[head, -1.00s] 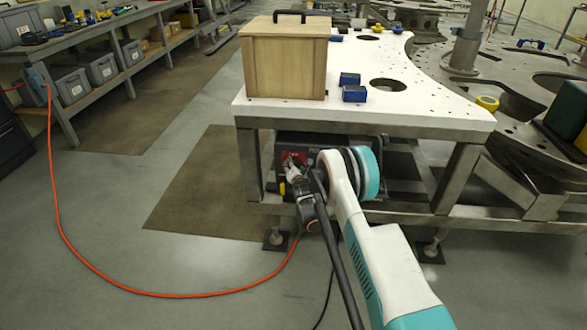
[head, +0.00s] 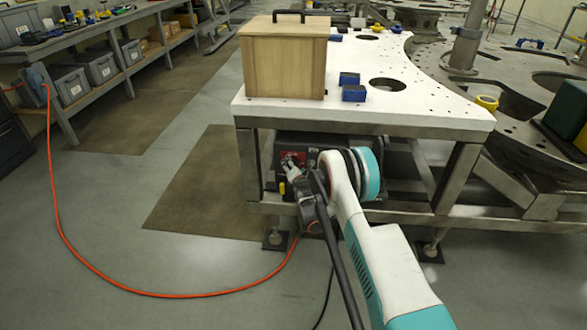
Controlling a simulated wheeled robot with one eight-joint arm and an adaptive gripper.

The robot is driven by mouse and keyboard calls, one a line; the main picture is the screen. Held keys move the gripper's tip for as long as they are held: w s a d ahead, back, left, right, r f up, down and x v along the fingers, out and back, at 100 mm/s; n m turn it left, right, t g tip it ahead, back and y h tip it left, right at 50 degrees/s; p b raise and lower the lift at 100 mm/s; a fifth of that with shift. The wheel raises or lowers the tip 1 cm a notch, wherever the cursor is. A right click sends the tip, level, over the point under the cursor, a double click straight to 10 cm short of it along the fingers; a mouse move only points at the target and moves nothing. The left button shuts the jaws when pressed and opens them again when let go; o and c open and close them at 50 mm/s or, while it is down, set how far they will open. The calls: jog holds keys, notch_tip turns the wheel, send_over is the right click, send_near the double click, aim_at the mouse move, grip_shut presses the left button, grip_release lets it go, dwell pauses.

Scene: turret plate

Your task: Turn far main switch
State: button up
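A dark power box (head: 325,147) sits on the shelf under the white-topped table, with a red panel (head: 293,158) on its front left. My gripper (head: 293,172) is right at the red panel, low and close to its front. My arm covers the middle of the box. The switch itself is too small and too covered to make out. I cannot tell whether the gripper's fingers touch it or are open or shut. A small yellow part (head: 282,188) shows just below the panel.
The white table top (head: 440,118) overhangs the box, and its metal leg (head: 249,165) stands just left of it. A wooden case (head: 284,66) and blue blocks (head: 354,93) are on top. An orange cable (head: 110,278) curves across the open floor on the left.

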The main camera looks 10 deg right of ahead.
jog(key=shift+s, duration=0.1)
jog(key=v, duration=1.1)
jog(key=shift+s, duration=0.4)
jog(key=shift+r, duration=0.2)
